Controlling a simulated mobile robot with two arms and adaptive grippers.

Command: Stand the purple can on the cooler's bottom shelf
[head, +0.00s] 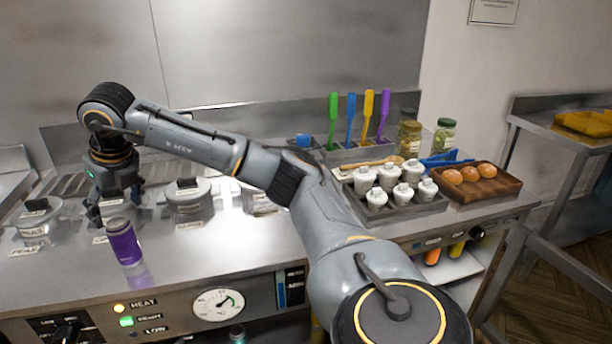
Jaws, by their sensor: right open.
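The purple can (124,245) stands upright on the steel counter near its front edge, at the left, with its reflection below it. My right gripper (116,206) points down just behind and above the can, open, with its fingers spread; I cannot tell whether they touch the can. My right arm reaches across the counter from the lower right. My left gripper is not in view. I cannot make out the cooler for certain in this view.
Lidded containers (188,201) stand behind and beside the gripper. At the right are a tray of white shakers (389,178), a wooden tray of buns (513,184) and a holder with coloured spatulas (350,120). A control panel (160,312) fronts the counter. Orange and yellow bottles sit on a shelf (452,268) below.

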